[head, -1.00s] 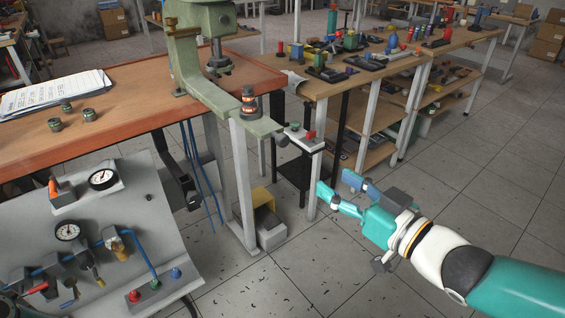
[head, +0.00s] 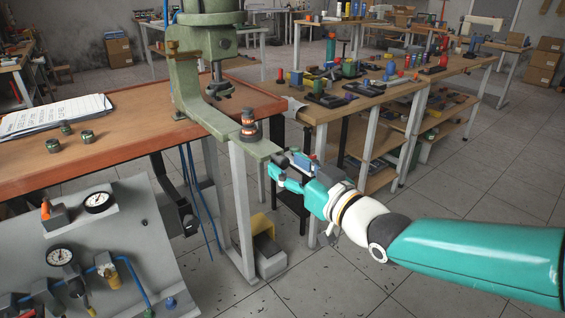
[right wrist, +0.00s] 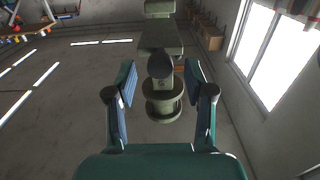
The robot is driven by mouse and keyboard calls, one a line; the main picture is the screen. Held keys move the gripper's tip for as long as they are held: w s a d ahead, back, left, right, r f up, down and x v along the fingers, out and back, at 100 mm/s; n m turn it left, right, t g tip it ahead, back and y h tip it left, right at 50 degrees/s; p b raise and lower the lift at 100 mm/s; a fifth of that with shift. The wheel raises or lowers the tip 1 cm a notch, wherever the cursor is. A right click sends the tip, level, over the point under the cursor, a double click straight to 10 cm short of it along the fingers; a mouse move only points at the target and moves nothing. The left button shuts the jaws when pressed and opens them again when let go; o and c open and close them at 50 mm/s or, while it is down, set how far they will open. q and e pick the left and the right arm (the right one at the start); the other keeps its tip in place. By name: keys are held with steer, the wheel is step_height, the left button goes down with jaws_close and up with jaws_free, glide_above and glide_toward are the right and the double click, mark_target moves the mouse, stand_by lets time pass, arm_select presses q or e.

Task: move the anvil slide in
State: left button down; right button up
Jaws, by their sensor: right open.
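The anvil slide (head: 264,149) is a flat green plate sticking out to the right from the foot of the green press (head: 200,98). A dark cylindrical part with an orange band (head: 249,126) stands upright on it. My right gripper (head: 281,164) is open at the slide's outer end, its fingers pointing left at it. In the right wrist view, a dark round knob (right wrist: 160,66) shows beyond and between the two open fingers (right wrist: 160,88). I cannot tell whether they touch it. In the head view, the gripper hides the slide's end. My left gripper is not in view.
The wooden bench (head: 130,110) carries the press, a paper sheet (head: 55,114) and several small green cylinders (head: 86,136). A gauge panel (head: 110,245) stands at front left. A second bench (head: 345,105) with fixtures lies behind my arm. A yellow pedal (head: 262,224) sits on the floor.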

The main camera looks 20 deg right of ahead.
mark_target(260, 145)
steer(key=shift+x, duration=1.35)
jaws_close()
